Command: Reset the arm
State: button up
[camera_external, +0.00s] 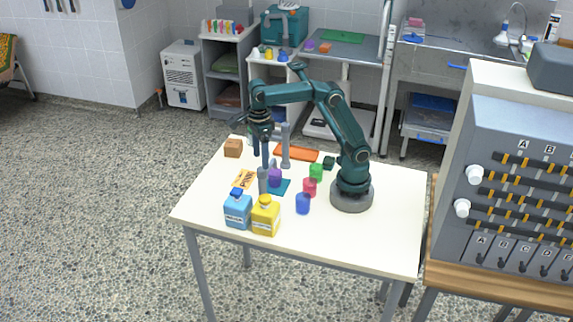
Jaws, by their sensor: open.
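My dark green arm stands on a round grey base at the right of the white table (215,200). It bends over to the left with its wrist pointing down. My gripper (265,160) hangs over the left-middle of the table, open, with no object visible in it. It is above or close behind a grey cylinder (263,182) and a purple block (275,176). The picture is too small to tell whether it touches them.
A teal mat (283,188), grey post (285,148), orange tray (297,154) and brown block (233,148) surround the gripper. Blue (238,213) and yellow (265,218) bottles stand in front. Green (316,172), red (310,187) and blue (303,204) pieces stand near the base.

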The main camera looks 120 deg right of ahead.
jog(key=shift+a+r, duration=0.1)
jog(key=shift+r, duration=0.15)
jog(key=s+a+r+n+t, duration=0.35)
jog(key=s+n, duration=0.45)
jog(key=n, duration=0.4)
jog(key=s+f+n+t, duration=0.1)
jog(key=s+f+n, duration=0.1)
jog(key=n, duration=1)
jog(key=s+a+f+n+t, duration=0.1)
jog(key=f+n, duration=0.4)
jog(key=n, duration=0.7)
jog(key=shift+s+a+f, duration=0.2)
jog(key=shift+s+a, duration=0.05)
jog(key=shift+s, duration=0.5)
